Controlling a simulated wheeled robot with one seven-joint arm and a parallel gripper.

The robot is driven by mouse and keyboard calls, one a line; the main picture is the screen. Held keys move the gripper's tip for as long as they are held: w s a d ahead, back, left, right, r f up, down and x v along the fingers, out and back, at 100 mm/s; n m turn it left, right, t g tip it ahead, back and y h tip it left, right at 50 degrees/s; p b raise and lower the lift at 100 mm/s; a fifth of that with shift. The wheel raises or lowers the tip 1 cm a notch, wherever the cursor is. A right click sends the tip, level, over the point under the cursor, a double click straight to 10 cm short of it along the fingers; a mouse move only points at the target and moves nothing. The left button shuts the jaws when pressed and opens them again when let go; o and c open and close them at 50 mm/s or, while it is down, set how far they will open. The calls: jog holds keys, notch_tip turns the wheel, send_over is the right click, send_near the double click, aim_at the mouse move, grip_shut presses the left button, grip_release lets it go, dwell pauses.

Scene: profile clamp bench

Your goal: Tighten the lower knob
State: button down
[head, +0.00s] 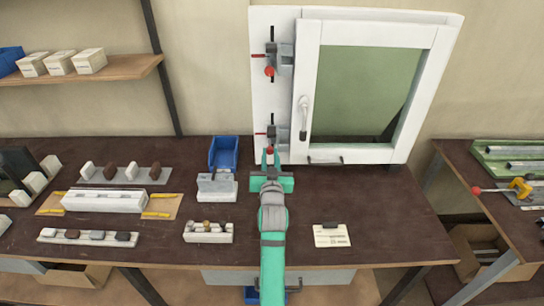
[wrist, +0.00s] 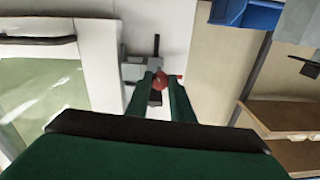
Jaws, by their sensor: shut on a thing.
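A white window frame with a green pane (head: 370,88) stands upright at the back of the bench. Two clamps sit on its left side. The upper clamp has a red knob (head: 269,71). The lower clamp (head: 272,133) has a red knob (head: 270,150), partly hidden by my gripper. My gripper (head: 270,158) is green and reaches up to the lower knob. In the wrist view, the red lower knob (wrist: 159,80) sits between my two fingertips (wrist: 159,86), which are shut on it. The grey clamp body (wrist: 134,70) shows beside it.
A blue bin (head: 224,153) and a grey and white block fixture (head: 215,187) stand left of my gripper. A white card (head: 331,235) lies at the front right. The bench right of my arm is mostly clear. A window handle (head: 304,115) juts out nearby.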

jog(key=m, duration=0.4)
jog(key=shift+r, duration=0.2)
jog(key=shift+m, duration=0.3)
jog(key=c, duration=1.5)
grip_release()
jog(key=shift+c, duration=0.2)
jog(key=shift+s+f, duration=0.1)
jog(key=shift+a, duration=0.1)
